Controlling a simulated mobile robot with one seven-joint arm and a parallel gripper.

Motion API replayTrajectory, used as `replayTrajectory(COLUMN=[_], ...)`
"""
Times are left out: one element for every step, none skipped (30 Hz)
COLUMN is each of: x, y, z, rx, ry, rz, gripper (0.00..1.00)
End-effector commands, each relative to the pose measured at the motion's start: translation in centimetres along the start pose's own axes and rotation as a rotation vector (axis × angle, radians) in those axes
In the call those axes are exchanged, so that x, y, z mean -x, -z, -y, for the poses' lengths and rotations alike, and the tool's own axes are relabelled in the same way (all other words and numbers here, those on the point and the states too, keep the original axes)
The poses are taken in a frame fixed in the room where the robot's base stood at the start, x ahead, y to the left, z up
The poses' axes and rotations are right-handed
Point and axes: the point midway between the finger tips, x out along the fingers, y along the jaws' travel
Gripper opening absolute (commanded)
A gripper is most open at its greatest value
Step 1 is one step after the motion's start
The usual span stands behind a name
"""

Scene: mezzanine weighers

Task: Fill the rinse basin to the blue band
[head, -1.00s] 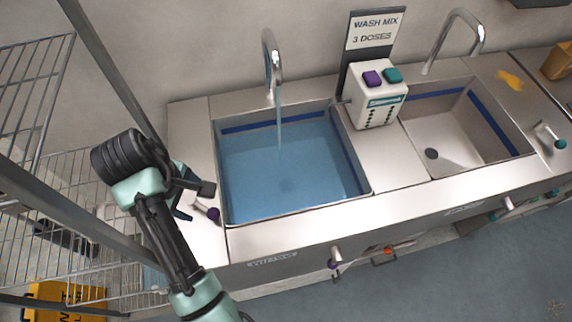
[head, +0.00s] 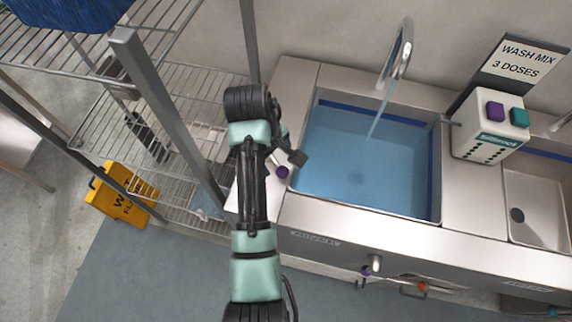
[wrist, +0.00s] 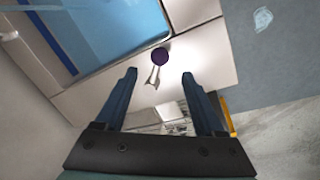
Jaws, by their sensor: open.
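The left basin (head: 441,212) holds blue water (head: 350,165), and a stream runs into it from the curved faucet (head: 397,50). A dark blue band (head: 435,165) lines its inner walls near the rim. The water stands close to the band; I cannot tell whether it touches it. A lever with a purple knob (head: 283,172) sits on the steel deck left of this basin. In the wrist view the purple knob (wrist: 160,56) and its pale lever (wrist: 153,77) lie between and beyond the fingertips. My gripper (wrist: 159,75) is open and empty, above the lever, with no contact visible.
A dispenser (head: 488,128) with purple and teal buttons stands right of the basin, under a "WASH MIX 3 DOSES" sign (head: 521,60). A second basin (head: 535,205) is at far right. Wire shelving (head: 175,120) stands close on the left, with a yellow sign (head: 118,192) below.

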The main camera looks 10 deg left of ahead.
Motion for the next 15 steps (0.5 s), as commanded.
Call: replayTrajectory(x=[-1.1, -1.8, -2.6, -3.3, -3.8, -4.6, -5.1, -5.5, -6.1, -6.5, -6.8, -7.2, -7.5, -7.7, -7.9], y=[-0.1, -0.1, -0.1, -0.1, -0.1, 0.0, -0.1, 0.0, -0.1, 0.0, 0.0, 0.0, 0.0, 0.0, 0.0], z=[0.1, 0.1, 0.1, 0.1, 0.1, 0.1, 0.1, 0.1, 0.1, 0.0, 0.1, 0.0, 0.1, 0.0, 0.0], rx=[0.001, 0.001, 0.001, 0.001, 0.001, 0.000, 0.000, 0.000, 0.001, 0.000, 0.001, 0.001, 0.001, 0.001, 0.000], ry=[0.004, 0.004, 0.004, 0.003, 0.003, 0.003, 0.003, 0.002, 0.002, 0.001, 0.002, 0.001, 0.001, 0.001, 0.000], rz=[0.004, 0.004, 0.004, 0.003, 0.002, 0.002, 0.003, 0.001, 0.002, 0.001, 0.001, 0.000, 0.001, 0.001, 0.000], gripper=[0.71, 0.71, 0.71, 0.71, 0.71, 0.71, 0.71, 0.71, 0.71, 0.71, 0.71, 0.71, 0.71, 0.71, 0.71])
